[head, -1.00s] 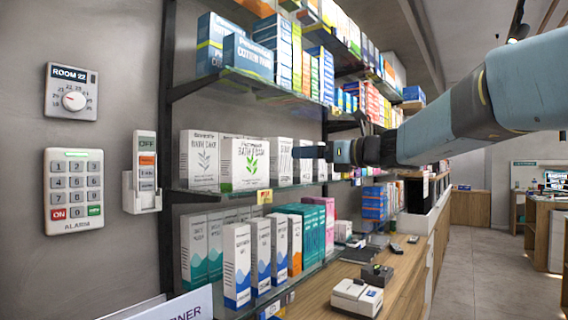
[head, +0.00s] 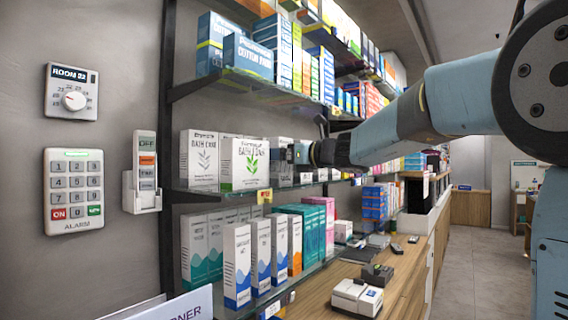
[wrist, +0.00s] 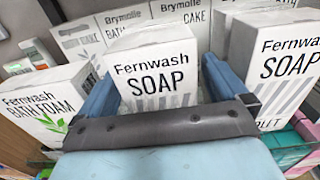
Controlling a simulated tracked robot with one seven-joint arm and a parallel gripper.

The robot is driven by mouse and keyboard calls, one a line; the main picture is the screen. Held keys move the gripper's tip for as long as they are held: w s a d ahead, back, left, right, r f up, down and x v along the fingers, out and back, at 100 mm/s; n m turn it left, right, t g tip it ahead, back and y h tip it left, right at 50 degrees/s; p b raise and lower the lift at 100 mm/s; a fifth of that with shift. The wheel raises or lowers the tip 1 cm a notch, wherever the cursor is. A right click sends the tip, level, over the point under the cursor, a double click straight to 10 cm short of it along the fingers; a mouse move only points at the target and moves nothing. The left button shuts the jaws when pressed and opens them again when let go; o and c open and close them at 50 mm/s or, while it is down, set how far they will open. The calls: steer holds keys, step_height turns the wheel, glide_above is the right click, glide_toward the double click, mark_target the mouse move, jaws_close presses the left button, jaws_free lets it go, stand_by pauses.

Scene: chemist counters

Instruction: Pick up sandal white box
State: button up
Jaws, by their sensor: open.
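A white Fernwash SOAP box (wrist: 155,72) with grey stripes stands upright between the two fingers of my open gripper (wrist: 160,92). The fingers lie along its left and right sides; I cannot tell if they touch it. In the head view my gripper (head: 302,152) is at the middle shelf, level with the white boxes, and partly covers the soap box. A second white Fernwash SOAP box (wrist: 278,75) stands just right of the right finger. No label reading "sandal" is legible.
A white Fernwash BATH FOAM box (wrist: 48,105) with a green leaf stands close left of the left finger. White Brymolle boxes (wrist: 78,42) stand behind. The glass shelf (head: 225,191) carries them; another shelf of boxes (head: 262,92) is above. Teal and pink boxes are below.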

steer(key=c, duration=1.1)
